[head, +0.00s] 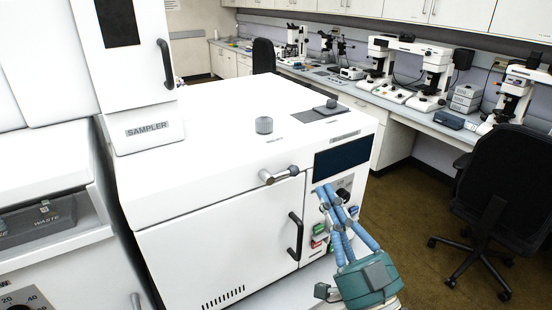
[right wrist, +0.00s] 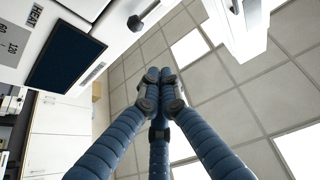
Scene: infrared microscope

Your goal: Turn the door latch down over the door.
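The door latch (head: 280,175) is a short grey lever with a darker knob end. It lies roughly sideways along the top edge of the white door (head: 215,245) and is not turned down. In the right wrist view its dark knob (right wrist: 135,22) shows at the top. The door looks shut and has a black upright handle (head: 295,237). My right gripper (head: 326,192), with blue fingers and a teal body, is right of and slightly below the latch, apart from it. In the right wrist view its fingertips (right wrist: 158,82) are together with nothing between them. My left gripper is not in view.
A dark display (head: 342,157) and a panel with coloured switches (head: 318,237) sit right of the door, close to my right fingers. A grey knob (head: 264,125) stands on the cabinet top. A black chair (head: 500,190) stands on the open floor at right.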

